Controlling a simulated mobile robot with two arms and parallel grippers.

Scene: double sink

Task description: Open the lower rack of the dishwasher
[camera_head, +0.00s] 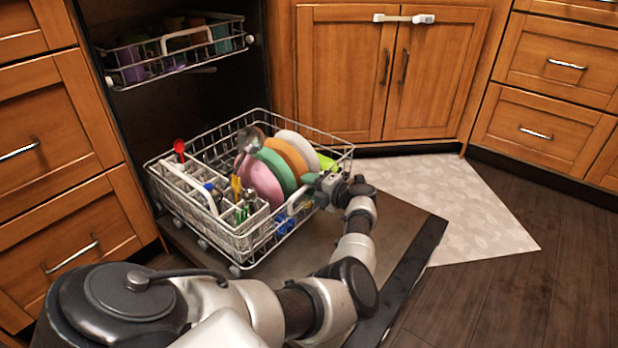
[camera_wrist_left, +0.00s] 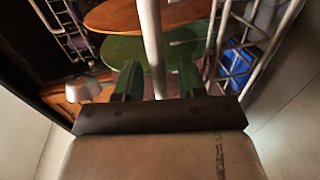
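The lower rack (camera_head: 330,147) of the dishwasher is a white wire basket on small wheels. It stands out over the lowered dishwasher door (camera_head: 320,248), loaded with plates and utensils. My left gripper (camera_head: 316,187) is at the rack's front right side, beside the plates. In the left wrist view, its two green-tinted fingers (camera_wrist_left: 158,80) stand apart with a white rail (camera_wrist_left: 151,35) passing between them. Gaps show on both sides of the rail, so the gripper looks open around it. The fingertips are partly hidden in the head view. My right gripper is not in view.
The upper rack (camera_head: 128,76) holds cups inside the dark cavity. A cutlery basket (camera_head: 242,236) stands in the lower rack. Wooden drawers (camera_head: 62,150) flank the left, and cabinet doors (camera_head: 385,70) stand behind. A pale mat (camera_head: 460,205) and floor lie clear at right.

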